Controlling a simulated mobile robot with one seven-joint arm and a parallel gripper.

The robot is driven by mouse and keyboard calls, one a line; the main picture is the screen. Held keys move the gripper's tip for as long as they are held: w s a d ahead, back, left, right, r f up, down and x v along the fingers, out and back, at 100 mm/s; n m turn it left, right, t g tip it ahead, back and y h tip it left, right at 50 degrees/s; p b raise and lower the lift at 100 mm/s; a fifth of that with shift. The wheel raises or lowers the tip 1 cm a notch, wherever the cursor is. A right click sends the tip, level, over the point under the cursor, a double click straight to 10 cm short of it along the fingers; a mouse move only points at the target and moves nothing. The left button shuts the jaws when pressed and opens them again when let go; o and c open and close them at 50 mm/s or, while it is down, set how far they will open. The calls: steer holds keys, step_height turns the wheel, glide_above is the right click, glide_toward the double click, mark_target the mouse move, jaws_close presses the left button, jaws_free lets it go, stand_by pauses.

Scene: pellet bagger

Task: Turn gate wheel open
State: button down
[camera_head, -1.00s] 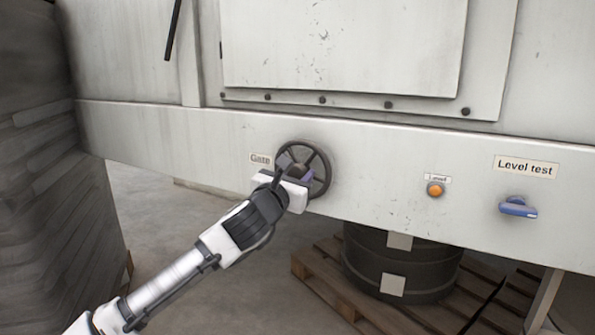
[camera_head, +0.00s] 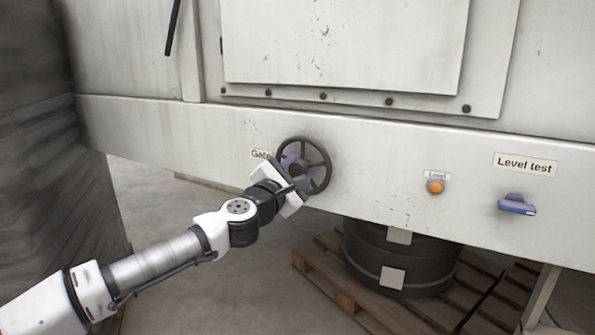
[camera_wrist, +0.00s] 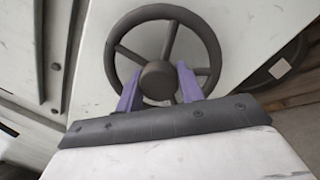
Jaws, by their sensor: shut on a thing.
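The gate wheel (camera_head: 319,151) is a dark handwheel with spokes and a round hub, mounted on the pale machine panel beside the "Gate" label (camera_head: 260,154). My gripper (camera_head: 293,169) is at the wheel, its purple fingers on the hub area, with the white and dark wrist coming in from the lower left. In the wrist view the wheel (camera_wrist: 197,28) faces me. The two purple fingers of my gripper (camera_wrist: 158,85) stand on either side of the hub (camera_wrist: 158,80), shut on it. The wrist partly covers the wheel's lower left in the head view.
An orange lamp button (camera_head: 435,187) labelled "Level" and a blue level test handle (camera_head: 517,204) sit to the right on the panel. Below stands a dark drum (camera_head: 370,262) on a wooden pallet (camera_head: 349,300). Wrapped stacked goods (camera_head: 50,200) stand at the left.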

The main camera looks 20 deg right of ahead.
stand_by(0.4)
steer(key=c, duration=0.9)
jaws_free()
steer(key=v, duration=1.3)
steer(key=shift+s+a+b, duration=0.25)
steer(key=shift+a+b, duration=0.05)
steer(key=shift+a, duration=0.05)
